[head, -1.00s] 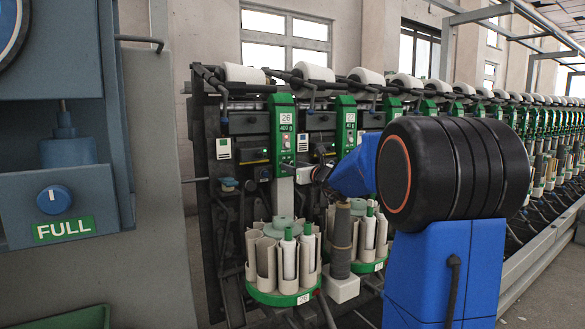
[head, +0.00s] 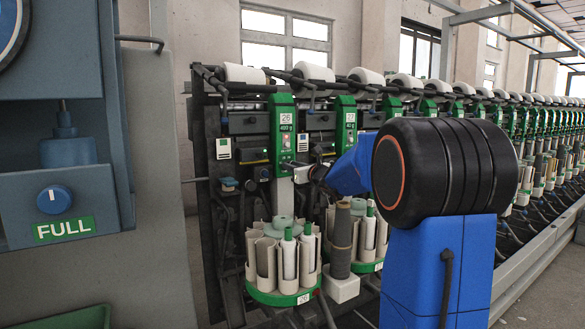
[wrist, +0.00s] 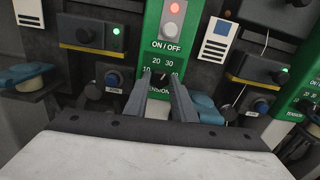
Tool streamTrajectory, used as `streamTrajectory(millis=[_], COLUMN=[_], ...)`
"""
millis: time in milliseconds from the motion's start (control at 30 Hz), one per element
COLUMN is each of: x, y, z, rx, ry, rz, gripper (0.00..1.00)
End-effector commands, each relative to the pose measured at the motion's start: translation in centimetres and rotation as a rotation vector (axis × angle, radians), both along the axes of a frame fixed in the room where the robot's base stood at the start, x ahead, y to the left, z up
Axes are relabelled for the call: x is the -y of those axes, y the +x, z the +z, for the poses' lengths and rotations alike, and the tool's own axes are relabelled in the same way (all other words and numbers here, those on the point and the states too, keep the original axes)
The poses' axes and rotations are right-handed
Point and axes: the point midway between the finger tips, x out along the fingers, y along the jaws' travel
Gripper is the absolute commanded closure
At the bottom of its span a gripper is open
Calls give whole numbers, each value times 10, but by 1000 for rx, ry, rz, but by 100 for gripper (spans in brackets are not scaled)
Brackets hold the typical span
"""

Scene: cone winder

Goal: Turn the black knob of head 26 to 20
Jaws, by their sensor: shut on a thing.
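Head 26 is the green panel (head: 282,120) with the number 26 at its top. In the wrist view its lower part (wrist: 151,58) shows an ON/OFF label and a dial marked 10, 20, 30 and 40. My gripper (wrist: 160,80) is shut on the black knob (wrist: 159,76) at the middle of this dial. The fingers cover much of the knob, and I cannot tell where its pointer stands. In the head view my gripper (head: 300,173) reaches the panel's lower end from the right, and the knob is too small to make out.
A red light and a pale button (wrist: 170,29) sit above the dial. A carousel of tubes (head: 285,295) stands under head 26. A FULL control panel (head: 65,205) is at the left.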

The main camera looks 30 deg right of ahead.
Motion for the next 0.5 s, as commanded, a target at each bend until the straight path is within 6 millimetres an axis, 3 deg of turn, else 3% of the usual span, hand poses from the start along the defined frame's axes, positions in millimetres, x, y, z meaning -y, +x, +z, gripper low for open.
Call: streamTrajectory(millis=[500], x=[-1], y=[0], z=[0], rx=[13], ry=[-368], rz=[0], gripper=[99])
